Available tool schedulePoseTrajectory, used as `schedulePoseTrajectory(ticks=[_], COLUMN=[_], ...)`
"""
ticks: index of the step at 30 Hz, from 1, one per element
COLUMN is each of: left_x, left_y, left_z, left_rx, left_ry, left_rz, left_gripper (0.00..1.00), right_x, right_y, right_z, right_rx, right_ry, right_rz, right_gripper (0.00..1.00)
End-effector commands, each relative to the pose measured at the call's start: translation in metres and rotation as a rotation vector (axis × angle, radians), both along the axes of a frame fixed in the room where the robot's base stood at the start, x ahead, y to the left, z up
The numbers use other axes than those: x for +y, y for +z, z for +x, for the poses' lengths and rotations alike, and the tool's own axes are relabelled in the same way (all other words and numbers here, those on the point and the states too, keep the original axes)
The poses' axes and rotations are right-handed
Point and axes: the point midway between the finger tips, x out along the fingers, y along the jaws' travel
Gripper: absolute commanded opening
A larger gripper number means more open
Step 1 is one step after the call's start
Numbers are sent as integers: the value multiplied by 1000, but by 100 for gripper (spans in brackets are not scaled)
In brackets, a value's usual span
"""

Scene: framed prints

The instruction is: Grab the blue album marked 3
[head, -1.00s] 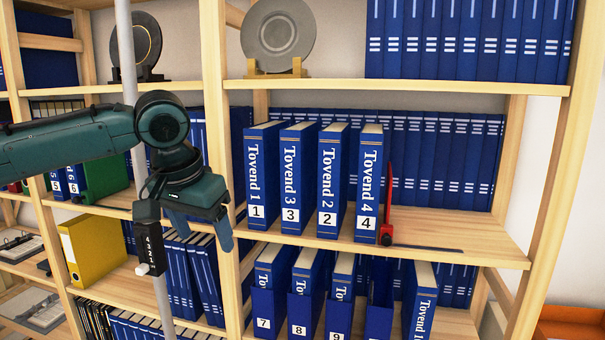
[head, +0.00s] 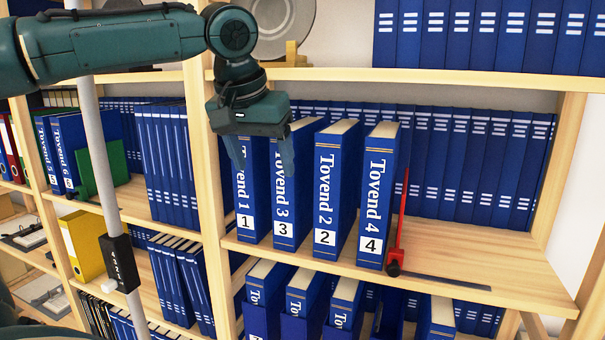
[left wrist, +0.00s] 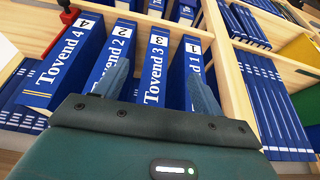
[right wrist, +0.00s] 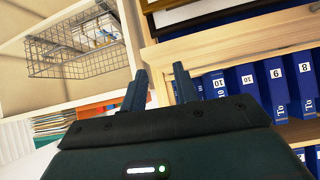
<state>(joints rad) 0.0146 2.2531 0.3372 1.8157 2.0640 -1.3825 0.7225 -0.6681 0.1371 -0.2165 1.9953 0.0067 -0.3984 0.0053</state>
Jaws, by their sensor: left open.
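The blue album marked 3 (head: 284,214) stands upright on the middle shelf, between the albums marked 1 (head: 246,205) and 2 (head: 329,200). The album marked 4 (head: 374,205) stands to the right. My left gripper (head: 262,168) is open and empty in front of the upper spines of albums 1 and 3, partly hiding them. In the left wrist view album 3 (left wrist: 156,62) shows between the fingers of my left gripper (left wrist: 156,68), with album 1 (left wrist: 183,63) behind one finger. Touch cannot be told. My right gripper (right wrist: 160,68) is open and empty, away from these albums.
A red bookend (head: 400,225) stands beside album 4, with bare shelf (head: 460,255) to its right. A row of blue binders (head: 465,165) stands behind. A wooden upright (head: 205,170) is left of album 1. A wire basket (right wrist: 75,45) shows in the right wrist view.

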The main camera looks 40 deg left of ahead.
Motion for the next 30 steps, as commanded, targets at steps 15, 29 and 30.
schedulePoseTrajectory(ticks=[15,29,30], left_x=[19,23,23], left_y=[1,-28,-28], left_z=[57,70,70], left_rx=[4,-1,-1], left_ry=[2,0,0], left_rz=[2,1,1], left_gripper=[69,69,69], right_x=[-4,-7,-6], right_y=[10,3,3], right_z=[3,1,1], right_rx=[8,20,20], right_ry=[1,8,8], right_rz=[-17,-28,-28], right_gripper=[30,30,30])
